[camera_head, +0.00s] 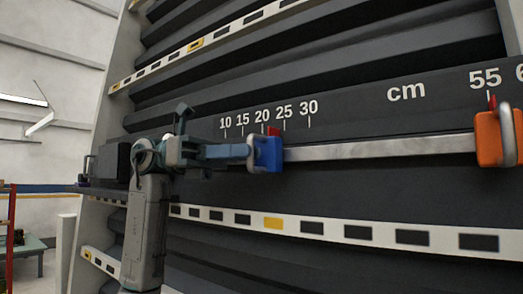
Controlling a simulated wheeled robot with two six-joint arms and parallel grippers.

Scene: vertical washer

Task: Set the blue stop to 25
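The blue stop (269,154) sits on a metal rail below a printed cm scale in the camera_head view. Its red pointer (274,131) stands between the 20 and 25 marks. A grey ring handle (251,152) is on the stop's left side. My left gripper (240,152) reaches in from the left, with its fingertips at this handle. The fingers overlap in this view, so their gap and grip on the handle cannot be made out. My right gripper is out of view.
An orange stop (488,138) with a grey ring handle sits on the same rail (390,147) near 55. The rail between the stops is clear. The dark ribbed panel (400,195) with striped strips (345,232) lies behind.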

